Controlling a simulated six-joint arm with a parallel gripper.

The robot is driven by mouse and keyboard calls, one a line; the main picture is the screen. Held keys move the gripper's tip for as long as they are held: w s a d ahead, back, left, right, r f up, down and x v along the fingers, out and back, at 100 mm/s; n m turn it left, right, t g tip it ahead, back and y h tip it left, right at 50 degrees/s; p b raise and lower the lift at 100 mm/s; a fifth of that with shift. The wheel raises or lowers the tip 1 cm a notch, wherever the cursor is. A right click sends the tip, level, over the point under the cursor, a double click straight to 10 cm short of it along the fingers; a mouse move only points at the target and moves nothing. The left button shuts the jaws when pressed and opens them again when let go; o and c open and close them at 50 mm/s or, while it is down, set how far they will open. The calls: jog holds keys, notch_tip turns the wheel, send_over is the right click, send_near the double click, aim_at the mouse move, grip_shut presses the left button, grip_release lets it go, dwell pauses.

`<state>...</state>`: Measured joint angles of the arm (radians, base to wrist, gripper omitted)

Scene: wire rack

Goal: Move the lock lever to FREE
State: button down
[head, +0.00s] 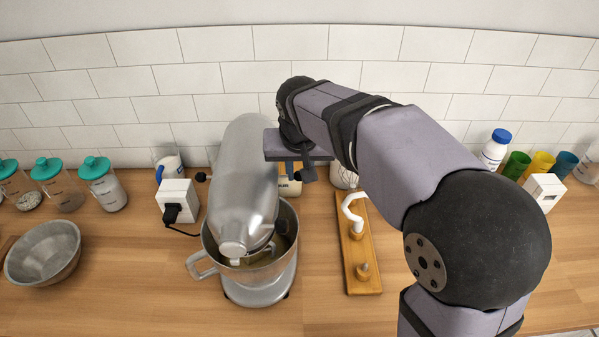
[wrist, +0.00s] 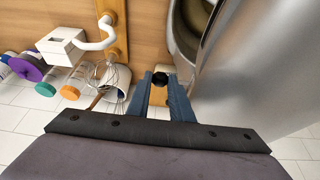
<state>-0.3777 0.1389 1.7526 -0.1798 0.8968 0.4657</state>
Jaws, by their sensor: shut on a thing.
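The silver stand mixer (head: 243,180) stands left of centre in the head view, its head over a steel bowl (head: 205,268). It fills the right of the wrist view (wrist: 250,65). My gripper (head: 297,172) is at the right side of the mixer head. In the wrist view, my blue fingers (wrist: 160,82) are shut on a small black knob (wrist: 160,78), which looks like the end of the lock lever. The lever's shaft and its lock markings are hidden, so its setting cannot be read.
A wooden board with a white hooked pipe (head: 357,215) stands right of the mixer. A white socket box (head: 177,198) with a plug is at left. Bare counter lies in front.

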jog(key=shift+w+r, duration=0.1)
jog(key=shift+w, duration=0.05)
jog(key=c, duration=1.6)
grip_release()
jog(key=shift+w, duration=0.1)
jog(key=shift+o, duration=0.2)
jog(key=shift+r, duration=0.1)
jog(key=b+v, duration=0.2)
jog(key=v, duration=0.5)
jog(key=s+d+f+g, duration=0.2)
jog(key=s+d+f, duration=0.5)
jog(key=s+f, duration=0.3)
jog(key=s+d+f+g, duration=0.2)
jog(key=s+d+f, duration=0.5)
jog(key=s+f, duration=0.3)
notch_tip(320, 180, down, 4)
jog(key=shift+f, duration=0.15)
